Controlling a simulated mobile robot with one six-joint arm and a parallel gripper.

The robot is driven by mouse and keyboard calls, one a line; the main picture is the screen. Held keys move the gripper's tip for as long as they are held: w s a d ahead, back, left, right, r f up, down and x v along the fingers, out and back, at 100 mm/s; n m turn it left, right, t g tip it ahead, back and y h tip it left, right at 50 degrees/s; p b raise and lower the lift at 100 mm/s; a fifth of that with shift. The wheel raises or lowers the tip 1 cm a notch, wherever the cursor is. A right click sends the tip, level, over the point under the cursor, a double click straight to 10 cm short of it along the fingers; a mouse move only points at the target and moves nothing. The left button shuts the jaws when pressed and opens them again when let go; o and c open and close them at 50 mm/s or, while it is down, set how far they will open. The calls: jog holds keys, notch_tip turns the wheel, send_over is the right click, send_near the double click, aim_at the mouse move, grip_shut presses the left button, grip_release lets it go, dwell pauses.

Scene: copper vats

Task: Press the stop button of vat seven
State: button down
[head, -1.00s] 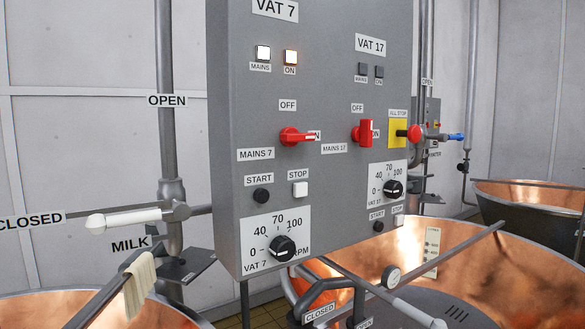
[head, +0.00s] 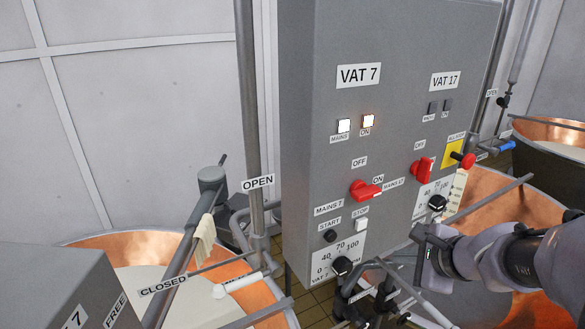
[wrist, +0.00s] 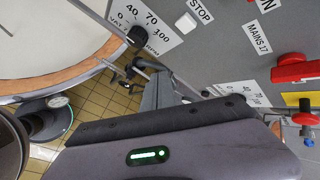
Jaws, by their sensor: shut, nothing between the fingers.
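The grey control panel (head: 395,90) carries a VAT 7 column on its left. The white square stop button of vat seven (head: 361,225) sits under a STOP label, right of the dark start button (head: 330,236). The stop button also shows at the top of the wrist view (wrist: 187,22), beside the vat 7 speed dial (wrist: 137,35). My gripper (wrist: 158,92) is shut and empty, with its fingers below the stop button in the wrist view and apart from it.
Vat 7's mains lamp (head: 344,125) and on lamp (head: 368,121) are lit. The vat 17 column has its own red switch (head: 423,170) and dial (head: 437,202). A red all-stop knob (head: 467,160) juts out on the right. Copper vats and pipes surround the panel.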

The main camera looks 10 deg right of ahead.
jog(key=shift+s+d+f, duration=0.1)
jog(key=shift+s, duration=0.05)
jog(key=w+a+p, duration=0.1)
jog(key=w+a, duration=0.2)
jog(key=w, duration=0.5)
jog(key=shift+w+p, duration=0.2)
jog(key=shift+p, duration=0.1)
jog(key=shift+w+a, duration=0.1)
dwell(1.8)
jog(key=shift+w+a, duration=0.1)
jog(key=shift+w, duration=0.2)
jog(key=shift+w+a, duration=0.2)
jog(key=shift+w, duration=0.25)
dwell(0.8)
jog(key=shift+s+d+b, duration=0.3)
jog(key=shift+s+b, duration=0.05)
jog(key=shift+s, duration=0.55)
jog(key=shift+s+d+b, duration=0.25)
jog(key=shift+s+d, duration=0.05)
jog(key=shift+s, duration=0.5)
jog(key=shift+s+d+b, duration=0.25)
jog(key=shift+s, duration=0.5)
jog(key=shift+s+d+b, duration=0.25)
jog(key=shift+s+d, duration=0.05)
jog(key=shift+s, duration=0.5)
